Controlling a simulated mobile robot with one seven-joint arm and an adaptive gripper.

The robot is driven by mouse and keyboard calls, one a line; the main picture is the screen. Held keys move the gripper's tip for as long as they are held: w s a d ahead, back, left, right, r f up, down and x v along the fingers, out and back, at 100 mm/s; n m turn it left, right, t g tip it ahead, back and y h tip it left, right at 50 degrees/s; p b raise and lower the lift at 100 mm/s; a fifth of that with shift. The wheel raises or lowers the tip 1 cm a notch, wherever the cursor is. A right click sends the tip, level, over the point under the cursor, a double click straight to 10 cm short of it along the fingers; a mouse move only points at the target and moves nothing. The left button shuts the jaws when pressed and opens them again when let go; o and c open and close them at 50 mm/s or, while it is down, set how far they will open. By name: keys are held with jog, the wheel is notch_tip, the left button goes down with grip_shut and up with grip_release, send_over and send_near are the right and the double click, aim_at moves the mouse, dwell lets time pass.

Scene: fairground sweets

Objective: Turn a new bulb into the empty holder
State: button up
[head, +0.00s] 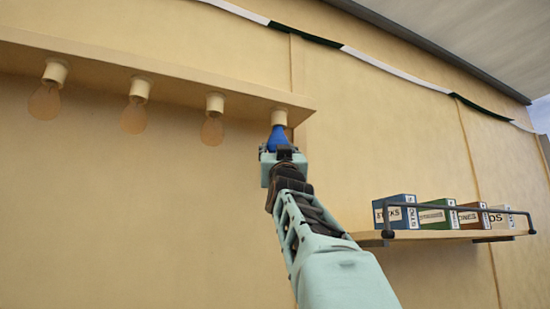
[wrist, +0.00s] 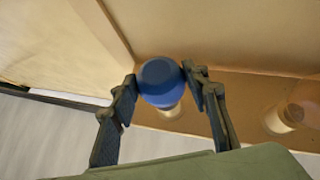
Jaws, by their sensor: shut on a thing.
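My gripper (head: 280,152) is shut on a blue bulb (head: 277,136) under the right-hand end of a wooden rail. The bulb's neck points up and meets the cream holder (head: 279,117) at the rail's end; how far it sits inside cannot be told. In the wrist view the blue bulb (wrist: 160,78) is between the two fingers of my gripper (wrist: 162,85), with the holder (wrist: 172,111) partly hidden behind it. The bulb looks in line with the holder.
Amber bulbs hang from holders to the left, the nearest (head: 212,129) close by. The wooden rail (head: 180,82) runs above. A shelf (head: 440,235) with several small boxes and a dark bar stands at right. Bunting (head: 390,68) hangs above. Open wall lies below the rail.

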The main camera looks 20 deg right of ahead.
jog(key=shift+w+f+n+y+b, duration=0.15)
jog(key=shift+n+y+b, duration=0.25)
jog(key=shift+y+b, duration=0.25)
jog(key=shift+d+t+y+b, duration=0.1)
jog(key=shift+t+y+b, duration=0.2)
jog(key=shift+b, duration=0.15)
jog(key=shift+d+f+b, duration=0.1)
jog(key=shift+f+b, duration=0.15)
jog(key=shift+b, duration=0.05)
jog(key=shift+s+r+p, duration=0.25)
jog(key=shift+r+p, duration=0.1)
jog(key=shift+r, duration=0.1)
dwell(0.6)
jog(key=shift+w+a, duration=0.1)
jog(key=shift+a, duration=0.1)
jog(key=shift+d+r+h+p, duration=0.1)
jog(key=shift+d+h+p, duration=0.1)
jog(key=shift+h+p, duration=0.25)
dwell(0.3)
dwell(0.4)
jog(key=shift+d, duration=0.1)
dwell(0.3)
jog(key=shift+s+d, duration=0.1)
jog(key=shift+s, duration=0.2)
dwell(0.3)
